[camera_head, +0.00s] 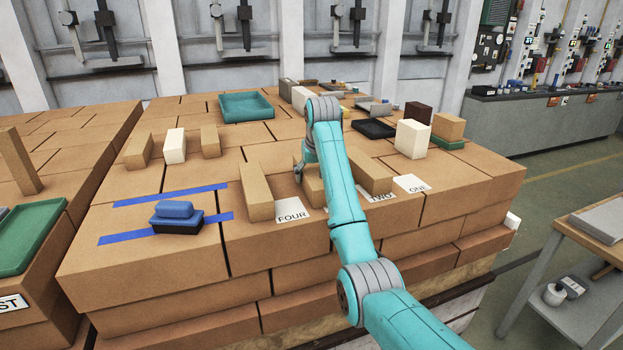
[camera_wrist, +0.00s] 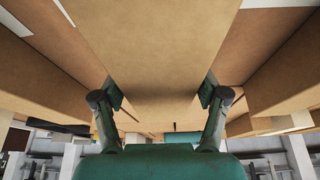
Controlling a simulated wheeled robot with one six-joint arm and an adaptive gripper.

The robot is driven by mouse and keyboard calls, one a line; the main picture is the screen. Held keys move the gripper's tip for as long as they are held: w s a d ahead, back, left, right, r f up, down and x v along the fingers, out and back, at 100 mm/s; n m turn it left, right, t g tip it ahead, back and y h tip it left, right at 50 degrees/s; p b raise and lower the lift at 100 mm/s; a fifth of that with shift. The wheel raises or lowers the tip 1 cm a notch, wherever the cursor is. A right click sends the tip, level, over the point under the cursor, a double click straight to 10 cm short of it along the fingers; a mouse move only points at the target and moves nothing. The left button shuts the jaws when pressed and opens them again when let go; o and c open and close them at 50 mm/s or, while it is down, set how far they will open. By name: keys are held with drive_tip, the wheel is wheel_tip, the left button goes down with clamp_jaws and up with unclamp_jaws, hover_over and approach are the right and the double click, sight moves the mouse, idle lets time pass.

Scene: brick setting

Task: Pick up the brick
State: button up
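A tan brick (camera_head: 313,187) lies on the top of the big stack of brown blocks, partly hidden behind my arm. It stands between the brick beside the FOUR label and the brick beside the TWO label. My gripper (camera_head: 305,168) is down at its far end. In the wrist view the brick (camera_wrist: 155,50) fills the middle, and the two fingers of my gripper (camera_wrist: 160,96) are spread wide, one on each side of it. The pads are close to its sides; contact is not clear to see.
Tan bricks stand close on the left (camera_head: 256,190) and right (camera_head: 370,172). Label cards FOUR (camera_head: 292,212) and ONE (camera_head: 411,184) lie in front. A teal tray (camera_head: 246,107) and a white block (camera_head: 412,139) stand farther back.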

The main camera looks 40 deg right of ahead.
drive_tip(key=c, duration=0.8)
drive_tip(key=shift+r, duration=0.1)
clamp_jaws()
drive_tip(key=shift+r, duration=0.1)
